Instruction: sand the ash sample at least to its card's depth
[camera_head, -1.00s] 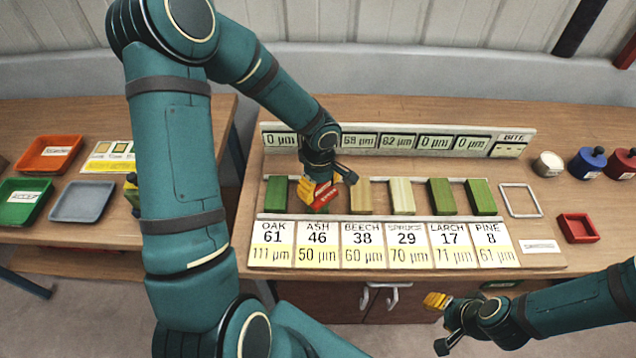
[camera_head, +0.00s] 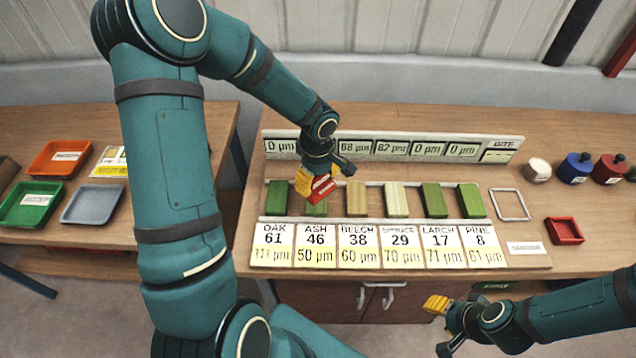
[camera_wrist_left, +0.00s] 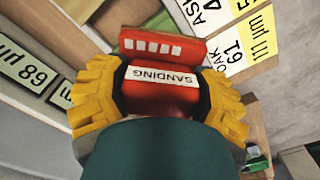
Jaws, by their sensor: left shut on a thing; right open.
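The ash sample (camera_head: 316,208) is a green block in the row, second from left, partly hidden by my left gripper. Its card (camera_head: 316,245) reads ASH, 46, 50 µm. My left gripper (camera_head: 318,186) is shut on a red block labelled SANDING (camera_head: 322,190), held over the far part of the ash sample. The block also shows in the left wrist view (camera_wrist_left: 160,95). Whether it touches the ash cannot be told. The ash readout is hidden behind my left arm. My right gripper (camera_head: 441,326) is open and empty in front of the bench.
Other samples stand beside it: green oak (camera_head: 278,197), tan beech (camera_head: 356,198), pale spruce (camera_head: 396,197). Readouts (camera_head: 370,147) run behind. An empty frame (camera_head: 510,204), a red tray (camera_head: 565,231) and knobbed pots (camera_head: 575,168) lie right. Trays (camera_head: 92,204) stand on the left table.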

